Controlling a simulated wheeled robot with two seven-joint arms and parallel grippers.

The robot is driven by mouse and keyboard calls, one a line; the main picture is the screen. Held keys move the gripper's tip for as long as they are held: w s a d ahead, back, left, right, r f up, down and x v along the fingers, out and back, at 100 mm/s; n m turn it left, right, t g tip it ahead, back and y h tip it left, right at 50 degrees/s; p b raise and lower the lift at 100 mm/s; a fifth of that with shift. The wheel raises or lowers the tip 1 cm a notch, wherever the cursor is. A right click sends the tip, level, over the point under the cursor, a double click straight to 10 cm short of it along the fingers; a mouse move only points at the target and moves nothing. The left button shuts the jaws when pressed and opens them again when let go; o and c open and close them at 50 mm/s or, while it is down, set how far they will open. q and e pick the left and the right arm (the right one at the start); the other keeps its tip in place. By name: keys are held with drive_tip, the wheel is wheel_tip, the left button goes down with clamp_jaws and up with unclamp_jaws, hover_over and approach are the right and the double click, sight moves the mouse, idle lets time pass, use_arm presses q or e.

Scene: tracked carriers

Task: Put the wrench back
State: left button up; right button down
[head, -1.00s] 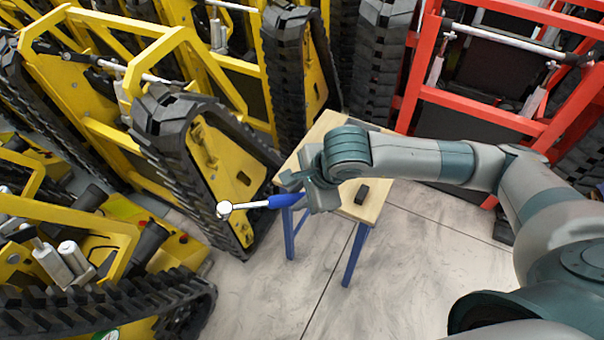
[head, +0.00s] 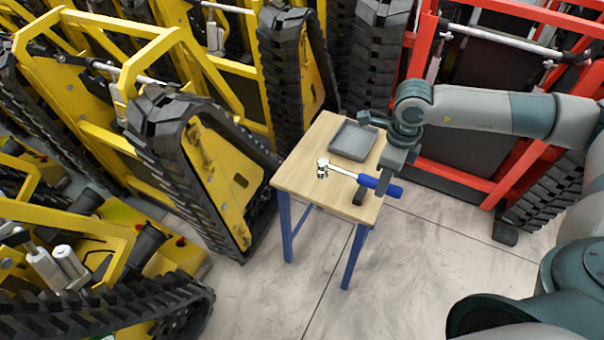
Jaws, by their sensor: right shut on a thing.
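The wrench (head: 345,171) has a silver ratchet head and shaft and a blue handle. My right gripper (head: 374,184) is shut on the blue handle, with the handle's end sticking out to the right. The wrench's head points left, over the wooden top of a small table (head: 305,178). A shallow grey tray (head: 352,141) lies at the table's back, just behind the wrench. I cannot tell how high the wrench is above the tabletop. My left gripper is not in view.
Yellow tracked carriers (head: 215,165) stand close on the left and behind the table. A red-framed carrier (head: 470,170) stands behind and to the right, near my right arm. The floor (head: 410,270) in front of the table is clear.

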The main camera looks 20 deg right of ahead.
drive_tip(key=shift+w, duration=0.1)
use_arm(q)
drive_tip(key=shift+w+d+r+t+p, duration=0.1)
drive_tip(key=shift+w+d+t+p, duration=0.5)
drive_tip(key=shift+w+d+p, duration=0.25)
use_arm(e)
drive_tip(key=w+a+f, duration=0.2)
drive_tip(key=w+f, duration=0.5)
drive_tip(key=w, duration=0.4)
drive_tip(key=shift+w+a, duration=0.15)
drive_tip(key=shift+a, duration=0.05)
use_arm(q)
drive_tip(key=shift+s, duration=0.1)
use_arm(e)
drive_tip(key=shift+f+p, duration=0.35)
drive_tip(key=shift+f, duration=1.65)
drive_tip(key=c, duration=1.5)
unclamp_jaws()
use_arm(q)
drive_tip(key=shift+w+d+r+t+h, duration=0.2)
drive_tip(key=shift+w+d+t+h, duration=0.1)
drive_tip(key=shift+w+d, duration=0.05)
